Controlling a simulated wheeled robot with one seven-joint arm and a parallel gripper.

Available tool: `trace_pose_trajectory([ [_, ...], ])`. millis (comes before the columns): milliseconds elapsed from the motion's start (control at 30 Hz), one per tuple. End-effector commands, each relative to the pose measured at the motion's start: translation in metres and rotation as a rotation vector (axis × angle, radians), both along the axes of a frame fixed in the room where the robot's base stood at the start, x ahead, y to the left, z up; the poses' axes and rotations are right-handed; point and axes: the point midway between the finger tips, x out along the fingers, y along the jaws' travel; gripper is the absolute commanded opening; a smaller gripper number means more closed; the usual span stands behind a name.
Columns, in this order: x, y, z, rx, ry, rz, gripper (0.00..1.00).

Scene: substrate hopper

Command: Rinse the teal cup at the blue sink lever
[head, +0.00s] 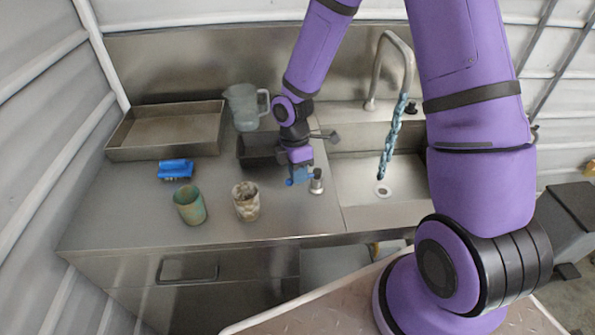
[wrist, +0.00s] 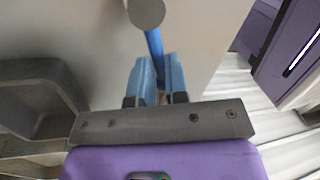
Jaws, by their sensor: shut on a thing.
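The teal cup (head: 189,206) stands upright on the steel counter at the front left, well away from the sink. My gripper (head: 300,178) is low over the counter just left of the sink. It is shut on the blue lever, whose thin blue bar (wrist: 154,42) runs between the fingers (wrist: 156,75) in the wrist view, beside a round grey post top (wrist: 146,12). The post (head: 317,183) stands by the sink's left edge. A blue twisted stream (head: 391,137) hangs from the curved tap (head: 394,46) down towards the drain (head: 382,190) of the sink basin (head: 352,185).
A mottled cup (head: 246,201) stands right of the teal cup. A blue brush-like thing (head: 175,169) lies behind it, before a steel tray (head: 160,130). A clear jug (head: 246,106) and a dark bin (head: 256,149) are near my arm.

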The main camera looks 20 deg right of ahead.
Motion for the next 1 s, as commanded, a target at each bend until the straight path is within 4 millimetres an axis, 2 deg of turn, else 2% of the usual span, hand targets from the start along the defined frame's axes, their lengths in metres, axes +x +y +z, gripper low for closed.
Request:
trace_pose_trajectory([
  [33,0.001,0.0,0.0,0.0,-0.002,0.0,0.0],
  [67,0.001,0.0,0.0,0.0,-0.002,-0.001,0.16],
  [167,0.001,0.0,0.0,0.0,-0.001,-0.001,0.39],
  [433,0.001,0.0,0.001,0.0,-0.001,-0.002,0.4],
  [567,0.002,-0.001,0.007,-0.001,-0.003,-0.003,0.4],
  [667,0.005,0.0,0.019,-0.001,-0.004,-0.003,0.4],
  [1000,0.017,-0.001,0.081,-0.001,-0.005,-0.004,0.4],
])
